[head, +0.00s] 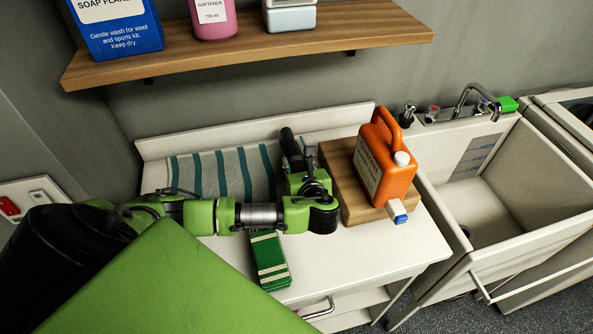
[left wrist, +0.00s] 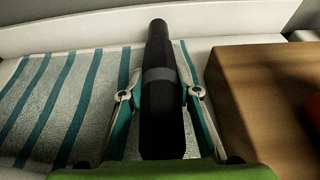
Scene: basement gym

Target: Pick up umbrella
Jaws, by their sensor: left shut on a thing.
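The umbrella, a folded black rod with a grey band (left wrist: 160,75), lies between the two fingers of my left gripper (left wrist: 160,97) in the left wrist view. The fingers sit close on both its sides, and the gripper is shut on it. In the head view the far end of the umbrella (head: 290,143) sticks out beyond my left gripper (head: 303,172), at the right end of a striped towel (head: 205,172). My left arm hides the rest of it there. I cannot tell whether the umbrella touches the towel. My right gripper is not in view.
Just right of the gripper, a wooden block (head: 345,185) carries an orange jug (head: 383,160). A green striped object (head: 268,262) lies in front on the white counter (head: 350,255). A wooden shelf (head: 255,42) hangs above. A sink (head: 510,190) is at right.

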